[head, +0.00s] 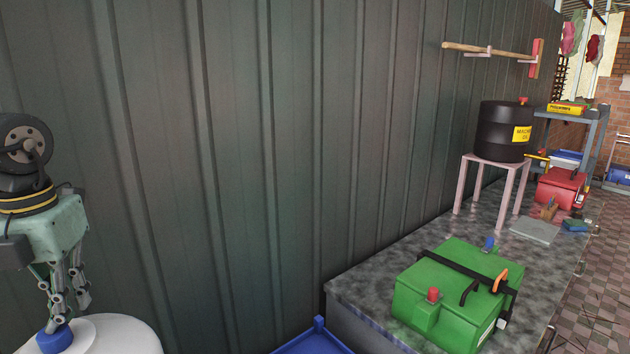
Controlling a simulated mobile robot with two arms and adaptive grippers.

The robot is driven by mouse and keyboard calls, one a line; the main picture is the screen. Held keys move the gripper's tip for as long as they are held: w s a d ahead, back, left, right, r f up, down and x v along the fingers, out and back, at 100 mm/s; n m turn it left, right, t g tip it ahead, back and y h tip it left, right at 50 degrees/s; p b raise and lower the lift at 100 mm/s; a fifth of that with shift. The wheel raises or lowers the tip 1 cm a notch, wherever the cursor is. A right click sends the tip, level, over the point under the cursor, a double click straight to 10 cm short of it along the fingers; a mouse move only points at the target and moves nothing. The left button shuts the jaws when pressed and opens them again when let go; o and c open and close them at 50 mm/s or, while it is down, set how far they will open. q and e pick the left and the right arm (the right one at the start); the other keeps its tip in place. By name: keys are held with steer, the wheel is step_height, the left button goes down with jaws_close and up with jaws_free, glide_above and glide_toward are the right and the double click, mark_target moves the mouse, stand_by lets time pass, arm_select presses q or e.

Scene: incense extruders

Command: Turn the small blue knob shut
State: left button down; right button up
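A blue knob (54,341) sits on top of a white rounded container (115,338) at the bottom left of the head view. My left gripper (68,312) points down above this knob. Its fingers are apart; one fingertip is at the knob's upper edge in the picture, and I cannot tell if it touches. The other finger hangs to the right with nothing between them that I can see. Another small blue knob (489,243) stands on the far side of a green box-shaped tank (430,285) on the bench. My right gripper is out of view.
A corrugated dark wall (260,150) runs close behind the container. A blue tray (318,338) lies at the bottom middle. The grey bench (365,285) holds the green tank and a stand (500,170) with a black drum (503,130). A red tank (560,188) is farther back.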

arm_select(q)
steer(key=shift+w+d, duration=0.1)
stand_by(0.4)
steer(key=shift+r, duration=0.3)
step_height(320, 180, up, 6)
steer(key=p, duration=0.4)
steer(key=shift+w+f, duration=0.1)
steer(key=shift+f, duration=0.15)
steer(key=shift+w, duration=0.1)
